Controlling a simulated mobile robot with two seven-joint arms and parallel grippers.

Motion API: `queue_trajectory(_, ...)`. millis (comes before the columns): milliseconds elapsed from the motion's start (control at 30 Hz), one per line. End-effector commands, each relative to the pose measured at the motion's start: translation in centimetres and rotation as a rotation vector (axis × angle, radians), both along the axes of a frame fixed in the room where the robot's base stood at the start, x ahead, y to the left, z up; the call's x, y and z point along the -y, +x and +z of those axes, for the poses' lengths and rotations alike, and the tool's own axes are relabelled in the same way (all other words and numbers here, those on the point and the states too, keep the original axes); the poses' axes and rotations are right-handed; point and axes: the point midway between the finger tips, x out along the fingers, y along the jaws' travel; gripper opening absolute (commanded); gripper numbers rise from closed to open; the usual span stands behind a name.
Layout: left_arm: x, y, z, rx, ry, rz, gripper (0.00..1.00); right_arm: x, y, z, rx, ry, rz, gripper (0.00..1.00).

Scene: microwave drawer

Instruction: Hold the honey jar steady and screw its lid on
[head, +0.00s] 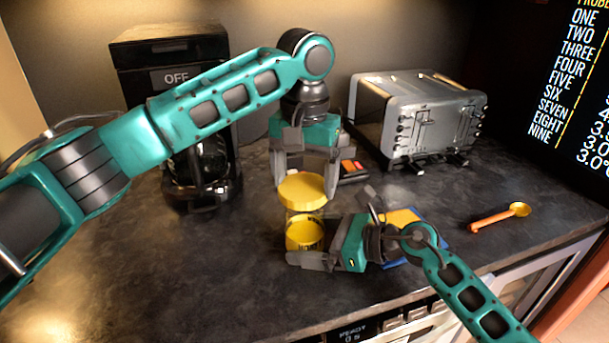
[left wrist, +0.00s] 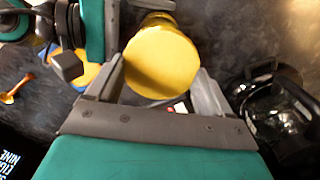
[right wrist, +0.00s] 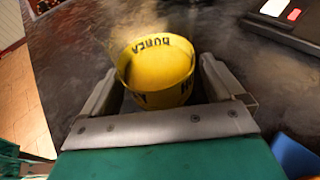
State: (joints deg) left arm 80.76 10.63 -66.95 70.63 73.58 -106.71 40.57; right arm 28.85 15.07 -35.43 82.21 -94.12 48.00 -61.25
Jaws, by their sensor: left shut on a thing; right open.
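The yellow round lid (head: 302,191) is between the fingers of my left gripper (head: 303,178), which is shut on it. The lid's flat face also shows in the left wrist view (left wrist: 160,62). The honey jar (head: 304,234) stands upright on the counter just below the lid, with a yellow body. Dark lettering on it shows in the right wrist view (right wrist: 157,72). I cannot tell whether lid and jar touch. My right gripper (head: 297,252) is low at the jar, open, with a finger on each side of it.
A black coffee maker (head: 190,120) stands at the back left and a silver toaster (head: 415,115) at the back right. An orange spoon (head: 500,217) lies on the right. A blue and yellow item (head: 402,218) lies partly behind my right gripper. The left counter front is clear.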

Motion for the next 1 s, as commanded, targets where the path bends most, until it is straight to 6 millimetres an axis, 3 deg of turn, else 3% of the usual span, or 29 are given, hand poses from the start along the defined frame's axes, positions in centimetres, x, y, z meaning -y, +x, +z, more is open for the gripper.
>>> queue_trajectory(367, 0.01, 0.00, 0.01, 0.000, 0.000, 0.000, 0.49, -0.34, 0.12, -0.13, 0.000, -0.001, 0.000, 0.95)
queue_trajectory(700, 0.01, 0.00, 0.01, 0.000, 0.000, 0.000, 0.49, -0.32, 0.11, -0.13, 0.000, 0.000, 0.000, 0.62)
queue_trajectory(1000, 0.00, 0.00, 0.00, 0.000, 0.000, 0.000, 0.49, -0.32, 0.11, -0.13, 0.000, -0.001, 0.000, 0.60)
